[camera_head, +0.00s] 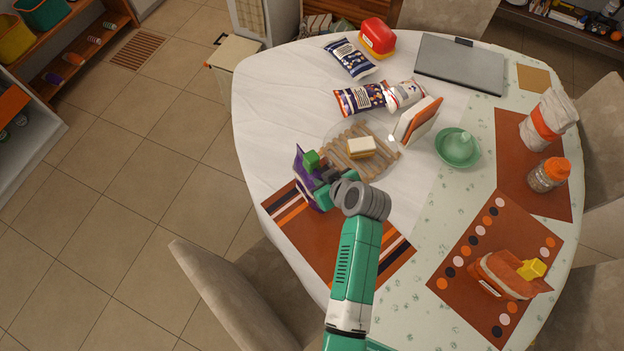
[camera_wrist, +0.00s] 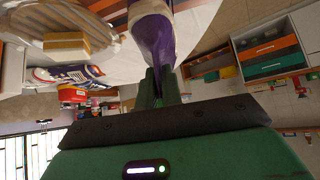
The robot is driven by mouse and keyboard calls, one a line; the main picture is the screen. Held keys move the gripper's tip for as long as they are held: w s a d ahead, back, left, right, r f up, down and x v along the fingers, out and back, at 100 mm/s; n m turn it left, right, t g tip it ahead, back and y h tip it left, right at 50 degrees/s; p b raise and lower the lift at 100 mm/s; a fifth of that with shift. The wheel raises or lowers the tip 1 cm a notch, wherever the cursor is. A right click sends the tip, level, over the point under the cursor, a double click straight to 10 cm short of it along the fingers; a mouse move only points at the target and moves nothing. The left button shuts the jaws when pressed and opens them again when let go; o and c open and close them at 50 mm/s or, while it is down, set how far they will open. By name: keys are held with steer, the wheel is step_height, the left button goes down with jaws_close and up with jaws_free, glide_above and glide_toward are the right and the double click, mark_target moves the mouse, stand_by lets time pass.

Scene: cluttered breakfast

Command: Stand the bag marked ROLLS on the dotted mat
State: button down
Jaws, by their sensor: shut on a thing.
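My gripper (camera_head: 322,184) is shut on a purple bag (camera_head: 303,172) near the left edge of the table, above or beside the striped mat. In the wrist view the purple bag (camera_wrist: 155,42) is between the green fingers (camera_wrist: 160,88). Its marking is not readable, so I cannot tell whether it says ROLLS. The dotted mat (camera_head: 466,241), rust-coloured with rows of orange, white and dark dots, lies at the front right. The mat's middle is bare.
The striped mat (camera_head: 300,229) lies under my arm. A slatted wooden board (camera_head: 340,151) holds a yellow-and-white block. A white-orange bag (camera_head: 536,137) and jar (camera_head: 545,175) are right.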

steer(key=shift+w+r+p, duration=0.1)
steer(key=shift+r+p, duration=1.1)
steer(key=shift+r, duration=0.65)
steer(key=shift+d, duration=0.1)
